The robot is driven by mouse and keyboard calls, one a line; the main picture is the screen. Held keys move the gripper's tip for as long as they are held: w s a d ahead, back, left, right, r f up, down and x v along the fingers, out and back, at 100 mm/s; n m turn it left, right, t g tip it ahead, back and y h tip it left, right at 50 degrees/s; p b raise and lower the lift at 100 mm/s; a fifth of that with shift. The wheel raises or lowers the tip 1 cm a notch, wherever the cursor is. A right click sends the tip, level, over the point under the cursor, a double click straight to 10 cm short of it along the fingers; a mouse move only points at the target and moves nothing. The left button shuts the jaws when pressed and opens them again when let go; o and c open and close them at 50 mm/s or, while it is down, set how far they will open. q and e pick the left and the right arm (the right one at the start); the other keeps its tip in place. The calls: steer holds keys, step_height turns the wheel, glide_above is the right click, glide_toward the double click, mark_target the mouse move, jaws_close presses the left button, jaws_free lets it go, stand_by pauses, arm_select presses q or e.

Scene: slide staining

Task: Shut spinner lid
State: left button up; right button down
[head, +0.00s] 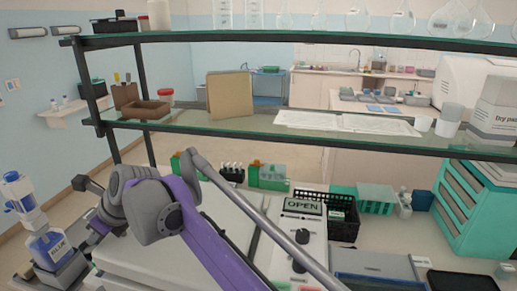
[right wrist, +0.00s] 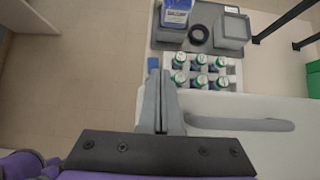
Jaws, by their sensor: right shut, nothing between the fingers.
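The spinner's control panel (head: 284,238) faces up at lower middle in the head view, with knobs and a display (head: 303,206) that reads OPEN. Its pale lid (right wrist: 270,108) fills the right of the right wrist view and carries a grey bar handle (right wrist: 250,125). My purple arm hides much of the spinner in the head view, and I cannot tell the lid's tilt. My right gripper (right wrist: 160,78) is shut and empty, its fingers together beside the left end of the handle. My left gripper is not seen.
A blue-labelled bottle (head: 48,250) stands at the left; it also shows in the wrist view (right wrist: 176,12). A rack of green-capped vials (right wrist: 230,74) lies ahead of my fingers. A glass shelf (head: 190,124) spans the bench's back. A black basket (head: 344,230) stands right of the panel.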

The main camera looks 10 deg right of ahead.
mark_target(100, 243)
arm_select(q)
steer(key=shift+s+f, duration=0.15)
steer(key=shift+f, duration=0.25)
arm_select(e)
steer(key=shift+w+a+f, duration=0.1)
steer(key=shift+f, duration=1.6)
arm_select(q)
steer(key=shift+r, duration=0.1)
arm_select(e)
steer(key=shift+r, duration=0.15)
